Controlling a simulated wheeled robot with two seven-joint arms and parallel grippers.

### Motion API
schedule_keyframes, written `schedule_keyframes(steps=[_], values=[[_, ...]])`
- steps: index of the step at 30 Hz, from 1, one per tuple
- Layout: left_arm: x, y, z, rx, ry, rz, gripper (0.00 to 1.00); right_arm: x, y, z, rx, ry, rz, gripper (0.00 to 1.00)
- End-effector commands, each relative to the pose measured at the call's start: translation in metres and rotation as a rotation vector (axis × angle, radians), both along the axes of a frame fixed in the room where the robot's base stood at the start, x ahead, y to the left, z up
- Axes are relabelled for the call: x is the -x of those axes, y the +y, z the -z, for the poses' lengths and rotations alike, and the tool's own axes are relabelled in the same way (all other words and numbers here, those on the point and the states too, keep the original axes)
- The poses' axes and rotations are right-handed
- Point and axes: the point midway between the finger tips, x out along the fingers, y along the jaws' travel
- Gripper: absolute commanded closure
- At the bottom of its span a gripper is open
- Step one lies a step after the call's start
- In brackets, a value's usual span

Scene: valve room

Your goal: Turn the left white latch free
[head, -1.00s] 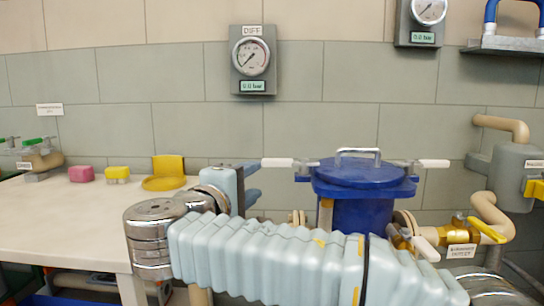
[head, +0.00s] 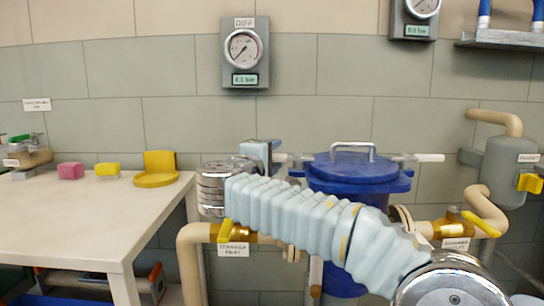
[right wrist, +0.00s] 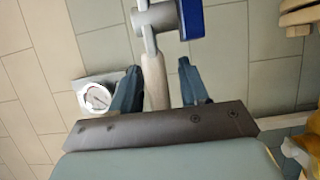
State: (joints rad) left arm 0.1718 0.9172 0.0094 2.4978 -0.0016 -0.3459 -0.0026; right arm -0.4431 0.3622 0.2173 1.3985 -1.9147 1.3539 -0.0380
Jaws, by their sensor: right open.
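The blue strainer housing (head: 352,172) with a metal lid handle stands in the middle of the head view. Its left white latch (head: 294,158) sticks out to the left at lid height, partly hidden by my right gripper (head: 272,155). In the right wrist view the latch's white handle (right wrist: 155,80) lies between the two fingers of my right gripper (right wrist: 158,70), which are open with room on both sides. The latch's metal pivot (right wrist: 152,18) sits beyond the fingertips. The right white latch (head: 428,158) points out to the right. My left gripper is not in view.
A DIFF gauge (head: 245,48) hangs on the tiled wall behind. A cream table (head: 85,215) with pink and yellow items stands at left. Yellow-handled valves (head: 226,231) and cream pipes flank the housing. My right arm covers part of the housing's front.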

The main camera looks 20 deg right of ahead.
Motion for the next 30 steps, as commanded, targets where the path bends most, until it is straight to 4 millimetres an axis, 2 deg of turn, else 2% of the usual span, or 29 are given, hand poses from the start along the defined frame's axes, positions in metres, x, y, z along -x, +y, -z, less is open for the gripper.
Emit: schedule_keyframes(steps=[6,8,15,30], values=[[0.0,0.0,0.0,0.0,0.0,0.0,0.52,-0.0005,-0.0002,0.0002,0.0,0.0,0.0,0.55],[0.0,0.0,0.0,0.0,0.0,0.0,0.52,-0.0004,-0.0002,0.0002,0.0,0.0,0.0,0.63],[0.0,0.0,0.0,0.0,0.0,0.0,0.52,-0.0002,0.0,0.0003,-0.001,0.001,0.0,1.0],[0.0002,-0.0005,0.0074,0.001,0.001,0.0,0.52,0.0023,0.0012,0.0027,-0.001,0.0,-0.041,1.0]])
